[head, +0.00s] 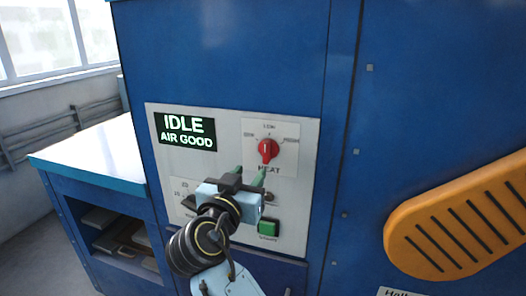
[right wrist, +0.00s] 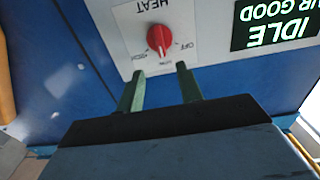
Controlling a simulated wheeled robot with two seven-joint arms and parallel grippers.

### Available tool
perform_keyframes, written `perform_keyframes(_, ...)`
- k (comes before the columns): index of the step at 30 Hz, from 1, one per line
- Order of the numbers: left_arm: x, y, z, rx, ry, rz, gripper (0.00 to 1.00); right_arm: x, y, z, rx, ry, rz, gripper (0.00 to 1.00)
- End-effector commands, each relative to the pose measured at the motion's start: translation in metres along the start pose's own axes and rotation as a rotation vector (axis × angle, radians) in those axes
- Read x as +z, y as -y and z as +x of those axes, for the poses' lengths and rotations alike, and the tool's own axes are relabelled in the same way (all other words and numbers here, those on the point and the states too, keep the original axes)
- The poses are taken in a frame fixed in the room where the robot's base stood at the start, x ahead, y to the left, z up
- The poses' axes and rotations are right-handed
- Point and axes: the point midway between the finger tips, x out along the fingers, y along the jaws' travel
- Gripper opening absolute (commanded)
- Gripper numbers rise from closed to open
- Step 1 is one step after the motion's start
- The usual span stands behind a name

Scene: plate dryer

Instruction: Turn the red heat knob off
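The red heat knob (head: 268,150) is on a white label plate marked HEAT, on the control panel of the blue machine. In the right wrist view the red knob (right wrist: 160,39) appears upside down, just beyond the fingertips. The small print around it is partly legible, and I cannot tell its exact setting. My right gripper (head: 250,172) is just below and left of the knob in the head view. Its two green fingers are apart, with nothing between them, and they also show in the right wrist view (right wrist: 160,70). My left gripper is not in view.
A display (head: 187,130) reads IDLE, AIR GOOD. A green button (head: 269,228) sits low on the panel, and a dark knob (head: 190,203) is partly hidden by my gripper. An orange slotted part (head: 458,222) juts out at right. A white-topped blue counter (head: 100,155) stands at left.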

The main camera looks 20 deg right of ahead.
Motion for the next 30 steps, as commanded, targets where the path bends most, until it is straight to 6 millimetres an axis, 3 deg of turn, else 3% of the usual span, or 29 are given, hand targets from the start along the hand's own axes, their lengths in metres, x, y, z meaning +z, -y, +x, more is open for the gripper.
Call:
perform_keyframes(9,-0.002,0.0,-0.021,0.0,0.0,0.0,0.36,-0.003,0.0,0.069,0.0,-0.002,-0.006,0.36)
perform_keyframes(15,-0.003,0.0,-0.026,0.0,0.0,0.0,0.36,-0.001,0.001,0.096,-0.001,0.0,-0.006,0.36)
perform_keyframes(28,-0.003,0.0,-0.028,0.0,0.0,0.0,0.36,0.001,0.001,0.105,-0.002,0.001,-0.003,0.36)
perform_keyframes(30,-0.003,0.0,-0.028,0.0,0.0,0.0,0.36,0.001,0.001,0.105,-0.002,0.001,-0.003,0.27)
